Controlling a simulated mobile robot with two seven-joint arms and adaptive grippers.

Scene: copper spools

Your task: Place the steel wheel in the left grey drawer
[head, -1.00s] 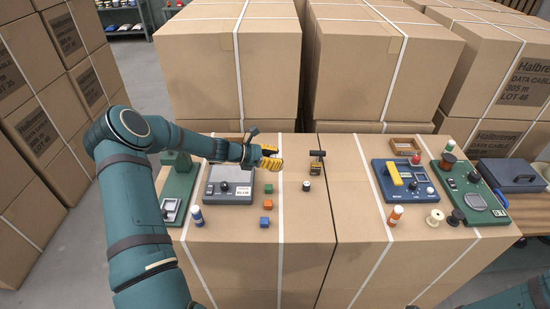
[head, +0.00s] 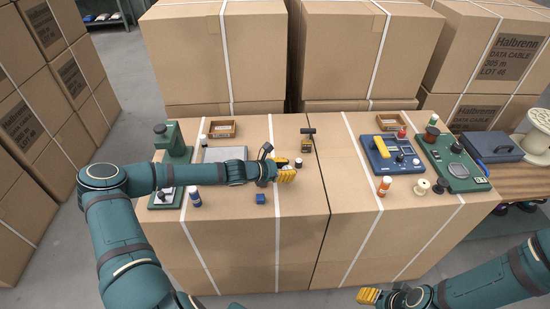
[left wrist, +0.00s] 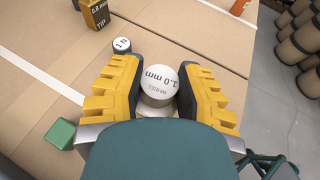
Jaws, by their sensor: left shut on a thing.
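My left gripper (head: 288,174) is low over the front middle of the cardboard-box surface. In the left wrist view its yellow fingers (left wrist: 160,95) are shut on a short cylinder, the wheel (left wrist: 158,82), whose white top reads "1.0 mm WHEEL". The fingers hide the wheel in the head view. A flat grey unit (head: 225,154) lies at the left, partly behind my left forearm; I cannot make out a drawer on it. My right gripper (head: 368,296) shows at the bottom edge, away from the objects; its finger opening is unclear.
A small weight (left wrist: 122,46) and a black-and-yellow block (left wrist: 96,14) are near the left gripper. A green cube (left wrist: 60,134) and a blue cube (head: 260,198) lie close by. A green stand (head: 176,145) and wooden tray (head: 222,129) are left; a blue unit (head: 390,155) is right.

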